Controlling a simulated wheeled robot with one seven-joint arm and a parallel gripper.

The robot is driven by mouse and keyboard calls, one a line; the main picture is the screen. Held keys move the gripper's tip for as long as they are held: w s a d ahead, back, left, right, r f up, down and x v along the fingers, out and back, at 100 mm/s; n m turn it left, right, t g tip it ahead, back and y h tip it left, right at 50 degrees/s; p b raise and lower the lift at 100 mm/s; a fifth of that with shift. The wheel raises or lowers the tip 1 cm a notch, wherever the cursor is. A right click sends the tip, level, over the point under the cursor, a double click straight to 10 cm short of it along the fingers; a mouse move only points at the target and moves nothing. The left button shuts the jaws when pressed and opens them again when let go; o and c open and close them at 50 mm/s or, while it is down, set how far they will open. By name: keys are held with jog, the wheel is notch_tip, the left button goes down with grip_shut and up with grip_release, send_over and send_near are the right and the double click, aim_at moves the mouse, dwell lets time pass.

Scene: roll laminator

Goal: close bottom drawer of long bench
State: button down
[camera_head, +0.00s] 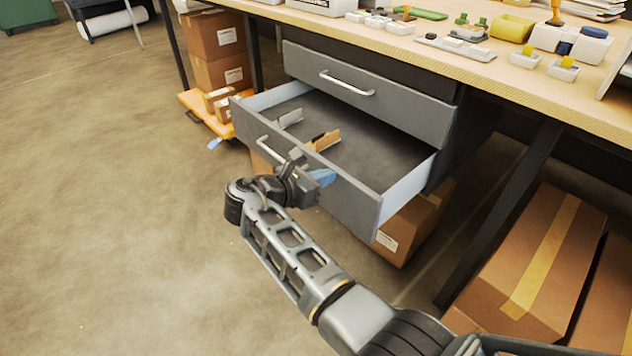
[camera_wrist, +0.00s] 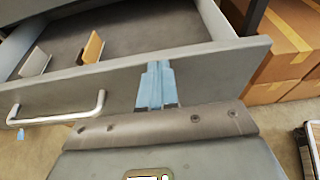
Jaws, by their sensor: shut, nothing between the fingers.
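The bottom drawer (camera_head: 345,200) of the long bench (camera_head: 480,60) is pulled out, with its grey front facing me. Its bar handle (camera_head: 268,148) is on the left part of the front; it also shows in the wrist view (camera_wrist: 58,112). My gripper (camera_head: 322,178) has its blue fingers shut and empty at the drawer front, right of the handle. In the wrist view the fingertips (camera_wrist: 156,70) overlap the front just below its top edge; I cannot tell whether they touch it. The upper drawer (camera_head: 365,92) appears nearly flush and sits above.
Inside the drawer stand a grey divider (camera_head: 290,118) and a tan divider (camera_head: 323,140). Cardboard boxes (camera_head: 545,265) lie under the bench at the right, and another box (camera_head: 405,230) is below the drawer. An orange pallet (camera_head: 205,115) with boxes stands at left. Floor at left is clear.

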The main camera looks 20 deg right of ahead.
dwell(0.3)
jog(key=w+d, duration=0.2)
jog(key=d, duration=0.4)
jog(key=w+d, duration=0.2)
jog(key=d, duration=0.5)
jog(key=w+d, duration=0.2)
jog(key=d, duration=0.5)
jog(key=shift+w, duration=0.2)
jog(key=shift+a+p, duration=0.1)
jog(key=shift+p, duration=0.25)
